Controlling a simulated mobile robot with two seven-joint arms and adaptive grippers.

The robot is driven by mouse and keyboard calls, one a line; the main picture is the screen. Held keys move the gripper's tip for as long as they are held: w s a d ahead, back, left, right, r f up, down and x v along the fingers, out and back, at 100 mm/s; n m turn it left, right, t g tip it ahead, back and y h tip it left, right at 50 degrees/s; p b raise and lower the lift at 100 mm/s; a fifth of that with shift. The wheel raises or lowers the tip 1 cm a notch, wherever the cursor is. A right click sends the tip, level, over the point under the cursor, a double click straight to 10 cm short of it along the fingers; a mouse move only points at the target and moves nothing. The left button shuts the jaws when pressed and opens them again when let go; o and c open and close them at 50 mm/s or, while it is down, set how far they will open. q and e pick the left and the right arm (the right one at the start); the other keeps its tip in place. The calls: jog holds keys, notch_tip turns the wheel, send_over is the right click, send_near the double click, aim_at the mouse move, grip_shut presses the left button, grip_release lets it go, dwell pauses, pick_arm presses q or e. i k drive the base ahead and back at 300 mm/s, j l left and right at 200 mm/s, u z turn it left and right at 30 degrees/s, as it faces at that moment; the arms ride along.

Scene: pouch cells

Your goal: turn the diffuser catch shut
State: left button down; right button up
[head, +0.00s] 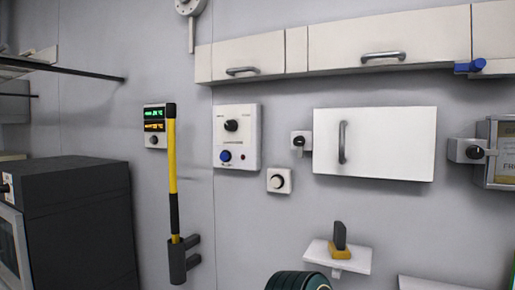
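A small catch with a black knob (298,141) is on the wall at the left edge of a white door panel (390,145) with a grey vertical handle. A second catch with a dark knob (474,152) is at the left side of a framed case (503,130) at the far right, partly cut off. No label shows which one is the diffuser catch. I cannot tell from this distance whether either knob is turned shut. Neither of my grippers is in view.
White cupboards (340,48) run above. A small shelf (350,262) holds a dark block. A dark cabinet (75,225) stands left.

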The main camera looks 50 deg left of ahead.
aim_at(299, 141)
jog(key=u, duration=1.3)
